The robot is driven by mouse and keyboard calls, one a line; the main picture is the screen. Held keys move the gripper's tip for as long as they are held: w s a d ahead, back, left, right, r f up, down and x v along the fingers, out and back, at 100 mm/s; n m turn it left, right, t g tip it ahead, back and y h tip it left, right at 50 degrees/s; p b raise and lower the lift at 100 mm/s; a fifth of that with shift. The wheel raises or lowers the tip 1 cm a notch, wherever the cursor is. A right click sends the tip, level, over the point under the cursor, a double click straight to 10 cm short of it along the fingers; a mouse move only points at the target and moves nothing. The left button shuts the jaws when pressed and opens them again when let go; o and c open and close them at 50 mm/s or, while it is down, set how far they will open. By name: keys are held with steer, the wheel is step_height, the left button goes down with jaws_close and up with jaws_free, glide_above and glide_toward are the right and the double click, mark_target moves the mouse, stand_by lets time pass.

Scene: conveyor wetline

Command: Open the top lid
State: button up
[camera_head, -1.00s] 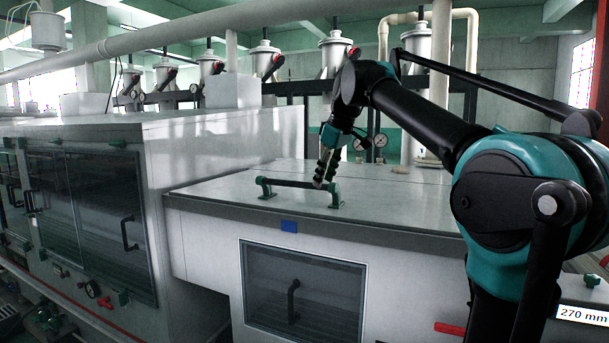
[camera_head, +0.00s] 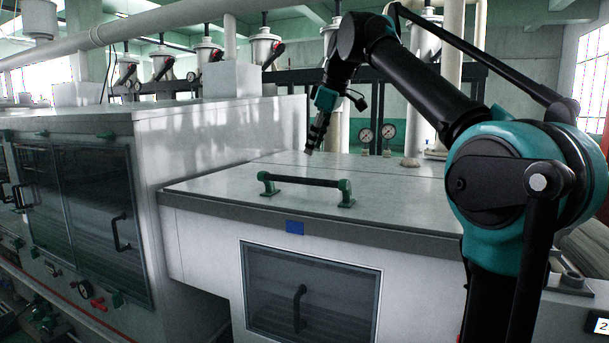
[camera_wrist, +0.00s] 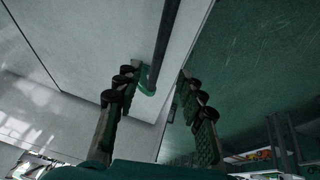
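The top lid (camera_head: 390,195) is a flat grey-white panel lying level on the machine box. Its handle (camera_head: 305,181) is a black bar with green end mounts near the lid's front edge. My gripper (camera_head: 312,142) is above and behind the handle's right half, apart from it. In the wrist view, the fingers of my gripper (camera_wrist: 158,84) are spread with nothing between them. The handle's black bar (camera_wrist: 167,35) and one green mount (camera_wrist: 147,83) show beyond the fingertips in that view.
A taller white cabinet (camera_head: 225,130) with glass doors stands to the left. Below the lid is a front window door (camera_head: 310,290) with its own black handle. Two gauges and pipes (camera_head: 388,132) stand behind the lid. The lid's surface around the handle is mostly clear.

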mark_target(305, 178)
steer(key=x, duration=1)
steer(key=shift+a+f, duration=0.1)
steer(key=shift+f, duration=0.25)
jaws_close()
steer(key=shift+w, duration=0.1)
